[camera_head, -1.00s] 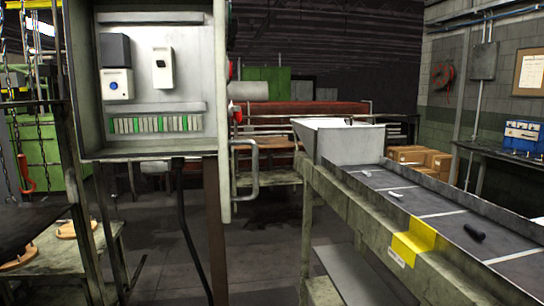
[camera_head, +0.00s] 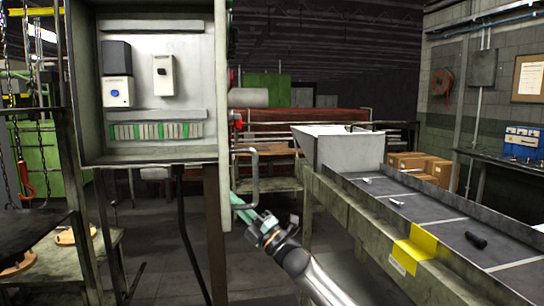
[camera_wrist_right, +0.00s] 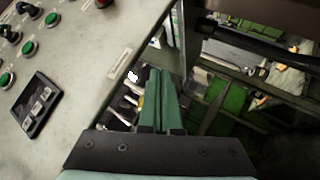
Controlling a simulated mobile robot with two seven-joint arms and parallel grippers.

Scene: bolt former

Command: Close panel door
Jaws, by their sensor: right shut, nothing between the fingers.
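The panel cabinet (camera_head: 155,150) stands open at the left in the head view, with its inside showing. Its door (camera_head: 224,130) stands swung out, seen nearly edge-on. A grey bar handle (camera_head: 254,175) sticks out from the door's right-hand side. My right gripper (camera_head: 238,204) is shut and empty, just right of the door's edge and beside the lower part of the handle; I cannot tell if it touches. In the wrist view the shut fingers (camera_wrist_right: 161,80) lie right of a grey panel face (camera_wrist_right: 70,75) with green buttons. My left gripper is not in view.
A conveyor (camera_head: 420,215) with several small parts and a hopper (camera_head: 340,148) stands right of my right arm. A dark post (camera_head: 215,240) and a black cable (camera_head: 185,225) run below the cabinet. Bare floor (camera_head: 160,260) shows beneath.

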